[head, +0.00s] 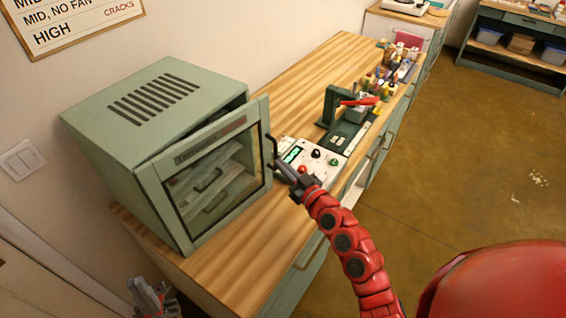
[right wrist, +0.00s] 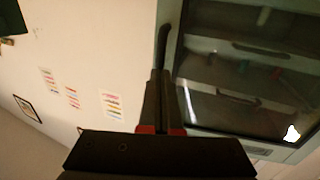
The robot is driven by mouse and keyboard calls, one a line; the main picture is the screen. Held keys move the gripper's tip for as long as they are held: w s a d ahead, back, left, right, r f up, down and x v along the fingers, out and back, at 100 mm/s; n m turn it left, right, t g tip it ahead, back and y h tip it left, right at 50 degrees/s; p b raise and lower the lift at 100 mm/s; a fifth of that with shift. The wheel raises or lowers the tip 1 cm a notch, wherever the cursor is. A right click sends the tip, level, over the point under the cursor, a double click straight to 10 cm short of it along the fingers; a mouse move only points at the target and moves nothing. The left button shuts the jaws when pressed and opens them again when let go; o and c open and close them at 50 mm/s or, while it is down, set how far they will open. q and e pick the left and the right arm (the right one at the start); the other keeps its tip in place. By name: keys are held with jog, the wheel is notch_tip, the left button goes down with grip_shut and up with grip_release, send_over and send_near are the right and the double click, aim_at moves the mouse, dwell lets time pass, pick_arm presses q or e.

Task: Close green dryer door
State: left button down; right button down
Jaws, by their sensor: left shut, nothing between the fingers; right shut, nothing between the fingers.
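The green dryer (head: 150,110) stands on the left end of the wooden counter. Its glass-fronted door (head: 262,115) is a little ajar, with a gap to the body along the top that widens to the right. The dark door handle (head: 271,150) is on the door's right edge and also shows in the right wrist view (right wrist: 163,45). My right gripper (head: 280,165) is shut and empty, its tips close to the handle's lower end; I cannot tell if they touch.
A white control box (head: 325,160) with knobs and a green display sits right of the door. Behind it are a green press (head: 340,105) with a red lever and several small bottles (head: 378,85). The counter's back strip (head: 300,85) is clear.

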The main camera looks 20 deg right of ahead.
dwell(0.3)
jog(key=w+b, duration=0.1)
jog(key=b, duration=0.2)
jog(key=w+a+n+y+b, duration=0.1)
jog(key=w+b, duration=0.1)
jog(key=b, duration=0.2)
jog(key=w+f+y+b, duration=0.1)
jog(key=w+b, duration=0.1)
jog(key=b, duration=0.2)
jog(key=shift+w+a+n+g, duration=0.1)
jog(key=shift+a+n+g, duration=0.2)
jog(key=shift+a+g, duration=0.1)
jog(key=shift+w+r+y+b, duration=0.1)
jog(key=shift+r+y+b, duration=0.25)
jog(key=shift+b, duration=0.2)
jog(key=shift+r, duration=0.4)
